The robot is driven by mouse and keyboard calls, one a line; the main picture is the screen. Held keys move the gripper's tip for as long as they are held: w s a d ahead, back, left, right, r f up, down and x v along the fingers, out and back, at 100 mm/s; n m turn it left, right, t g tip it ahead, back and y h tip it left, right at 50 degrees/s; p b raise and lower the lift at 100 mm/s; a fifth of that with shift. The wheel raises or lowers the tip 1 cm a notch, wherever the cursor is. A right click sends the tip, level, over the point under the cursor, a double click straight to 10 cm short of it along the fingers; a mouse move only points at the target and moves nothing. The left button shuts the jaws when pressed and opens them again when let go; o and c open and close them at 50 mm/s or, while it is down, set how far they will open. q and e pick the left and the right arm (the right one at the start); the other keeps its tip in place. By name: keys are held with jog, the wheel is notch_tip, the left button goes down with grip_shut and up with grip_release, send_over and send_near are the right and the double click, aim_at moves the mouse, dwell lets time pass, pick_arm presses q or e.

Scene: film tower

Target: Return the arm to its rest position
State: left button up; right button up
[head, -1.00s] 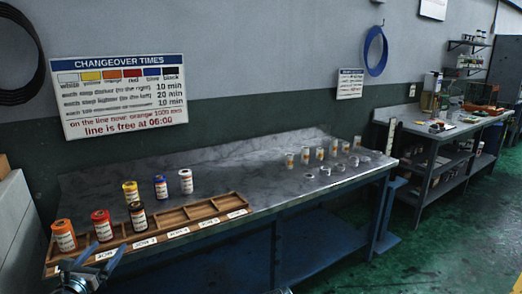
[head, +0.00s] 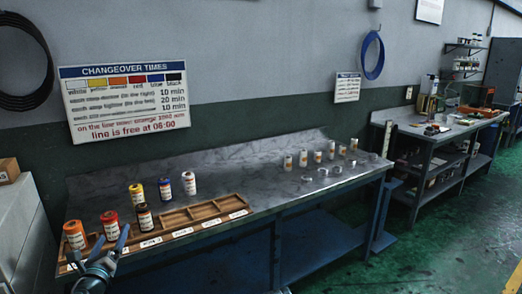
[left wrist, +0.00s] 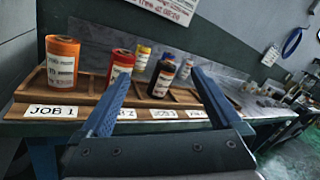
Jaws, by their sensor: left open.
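My left gripper (head: 99,248) is open and empty at the front left edge of the bench, in front of the wooden tray (head: 205,224). In the left wrist view its two blue fingers (left wrist: 160,72) are apart, with nothing held between them. An orange can (head: 74,236), a red can (head: 110,226) and a black can (head: 143,217) stand upright at the tray's left part; the black one appears to be in a compartment. A yellow can (head: 136,193), a blue can (head: 165,190) and a white can (head: 189,184) stand behind the tray. My right gripper is not in view.
Several small jars (head: 318,156) and low pale round pieces (head: 322,172) stand at the bench's right. The bench middle (head: 245,180) is clear. A pale cabinet (head: 20,220) stands at left. A second workbench (head: 425,142) is farther right.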

pick_arm(q)
jog(key=d+f+n+g+y+p, duration=0.25)
jog(key=d+n+g+p, duration=0.75)
jog(key=d+n, duration=0.7)
jog(key=s+d+f+n+g+h+p, duration=0.1)
jog(key=s+d+n+g+h+p, duration=0.1)
jog(key=s+d, duration=0.7)
jog(key=s+d+f+n+g+h+p, duration=0.2)
jog(key=s+d+n+g+p, duration=0.3)
jog(key=s+d, duration=0.5)
jog(key=shift+d+n+g, duration=0.4)
jog(key=shift+n+g, duration=0.1)
jog(key=shift+g, duration=0.5)
